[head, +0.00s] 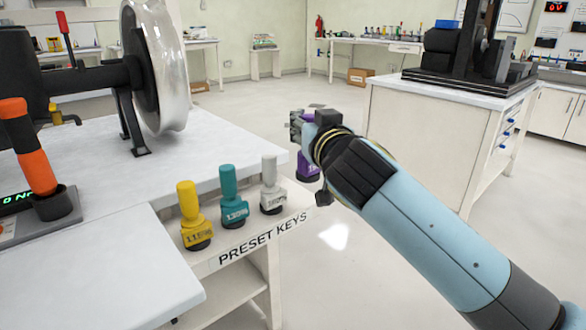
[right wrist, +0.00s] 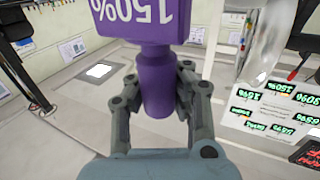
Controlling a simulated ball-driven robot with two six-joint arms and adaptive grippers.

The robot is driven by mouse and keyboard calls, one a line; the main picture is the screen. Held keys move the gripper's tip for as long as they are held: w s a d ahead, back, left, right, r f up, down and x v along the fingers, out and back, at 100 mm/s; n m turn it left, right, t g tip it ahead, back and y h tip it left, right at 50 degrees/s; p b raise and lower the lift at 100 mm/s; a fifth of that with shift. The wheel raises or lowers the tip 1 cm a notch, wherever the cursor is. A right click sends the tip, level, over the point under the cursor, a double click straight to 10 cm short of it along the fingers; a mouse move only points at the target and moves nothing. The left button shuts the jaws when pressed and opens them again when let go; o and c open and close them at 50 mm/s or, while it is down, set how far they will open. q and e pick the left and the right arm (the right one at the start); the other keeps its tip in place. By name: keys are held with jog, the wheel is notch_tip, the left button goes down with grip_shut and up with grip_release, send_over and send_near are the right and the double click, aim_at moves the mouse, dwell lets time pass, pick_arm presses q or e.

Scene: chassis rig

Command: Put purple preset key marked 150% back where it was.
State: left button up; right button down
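The purple preset key (head: 308,166) marked 150% is in my right gripper (head: 303,125), near the right end of the preset keys shelf (head: 290,222). In the right wrist view, the fingers (right wrist: 155,88) sit on both sides of the key's purple stem (right wrist: 158,85), and its 150% label reads upside down. The arm hides part of the key in the head view. It seems held up off the shelf; I cannot tell whether it is directly above it. Yellow (head: 194,215), teal (head: 232,197) and grey (head: 271,185) keys stand upright in a row on the shelf. My left gripper is not in view.
The white bench (head: 110,265) with a silver wheel (head: 158,65) on a black shaft lies left of the shelf. An orange and black handle (head: 32,150) stands at far left. Open floor (head: 400,270) lies to the right, before a white cabinet (head: 425,140).

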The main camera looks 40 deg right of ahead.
jog(key=w+d+f+b, duration=0.1)
jog(key=w+f+b, duration=0.2)
jog(key=w+f, duration=0.3)
notch_tip(320, 180, down, 2)
jog(key=shift+w+d+f+b, duration=0.1)
jog(key=shift+w+d+b, duration=0.05)
jog(key=shift+d+b, duration=0.15)
jog(key=c, duration=1.3)
grip_release()
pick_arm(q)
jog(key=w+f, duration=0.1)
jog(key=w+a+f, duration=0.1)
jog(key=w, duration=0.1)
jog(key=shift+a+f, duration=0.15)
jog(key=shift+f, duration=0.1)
